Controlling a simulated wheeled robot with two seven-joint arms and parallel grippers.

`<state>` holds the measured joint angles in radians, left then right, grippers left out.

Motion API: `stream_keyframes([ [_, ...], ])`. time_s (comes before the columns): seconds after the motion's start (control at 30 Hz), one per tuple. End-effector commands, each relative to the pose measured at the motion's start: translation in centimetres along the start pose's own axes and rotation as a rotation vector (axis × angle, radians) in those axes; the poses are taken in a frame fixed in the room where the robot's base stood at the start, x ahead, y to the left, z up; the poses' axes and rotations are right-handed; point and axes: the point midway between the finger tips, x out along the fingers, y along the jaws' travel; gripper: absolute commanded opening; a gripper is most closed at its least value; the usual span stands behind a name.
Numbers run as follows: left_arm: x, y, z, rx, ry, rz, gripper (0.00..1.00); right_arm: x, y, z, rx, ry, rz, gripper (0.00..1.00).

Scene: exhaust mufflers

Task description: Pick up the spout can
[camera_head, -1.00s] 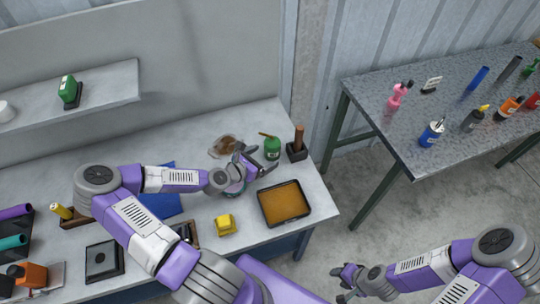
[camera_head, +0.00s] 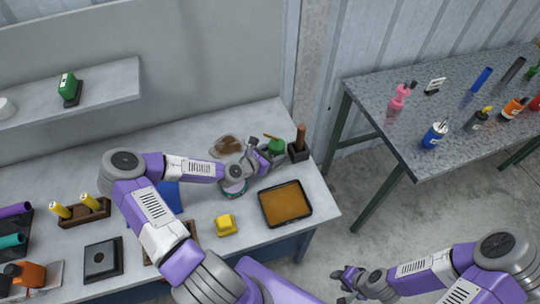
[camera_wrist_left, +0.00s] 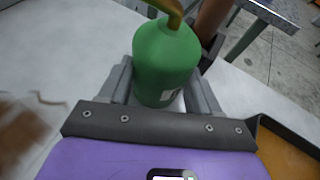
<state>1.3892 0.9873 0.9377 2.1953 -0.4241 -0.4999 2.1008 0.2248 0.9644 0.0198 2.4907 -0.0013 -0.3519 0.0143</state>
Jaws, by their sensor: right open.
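The spout can is a green can (camera_head: 277,147) with a brass-coloured spout, standing upright near the back right of the workbench. It fills the middle of the left wrist view (camera_wrist_left: 165,62), where its spout top is cut off. My left gripper (camera_head: 270,154) is at the can, with one finger on each side of its body in the left wrist view (camera_wrist_left: 162,85). Whether both fingers press on the can is not clear. My right gripper (camera_head: 345,285) is open and empty, low in the head view, away from the bench.
A dark block with a brown upright handle (camera_head: 300,142) stands close right of the can. A tray with an orange-brown surface (camera_head: 286,203) lies in front, and a brown translucent item (camera_head: 226,146) lies to the left. A yellow object (camera_head: 226,225) sits nearer.

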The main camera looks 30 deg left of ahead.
Motion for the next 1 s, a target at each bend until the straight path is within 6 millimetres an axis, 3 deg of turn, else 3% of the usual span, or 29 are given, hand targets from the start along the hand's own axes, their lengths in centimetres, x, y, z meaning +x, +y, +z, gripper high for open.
stream_keyframes([
  [0.03, 0.0, 0.0, 0.0, 0.0, 0.0, -0.001, 0.54, 0.0, 0.0, 0.0, 0.0, 0.0, 0.0, 0.43],
  [0.2, 0.0, -0.1, 0.1, 0.001, -0.001, -0.001, 0.32, 0.0, 0.0, 0.0, 0.0, 0.0, 0.0, 0.43],
  [0.47, -0.2, 0.0, 0.5, 0.002, -0.001, -0.001, 0.32, -0.1, -0.1, 0.0, 0.0, 0.0, 0.0, 0.43],
  [0.83, -2.9, 0.1, 6.9, 0.005, -0.002, 0.001, 0.32, -1.9, -0.7, 0.1, 0.0, 0.0, 0.0, 0.43],
  [1.0, -3.7, 0.1, 8.8, 0.002, 0.0, 0.001, 0.32, -2.4, -0.9, 0.1, 0.0, 0.0, 0.0, 0.43],
])
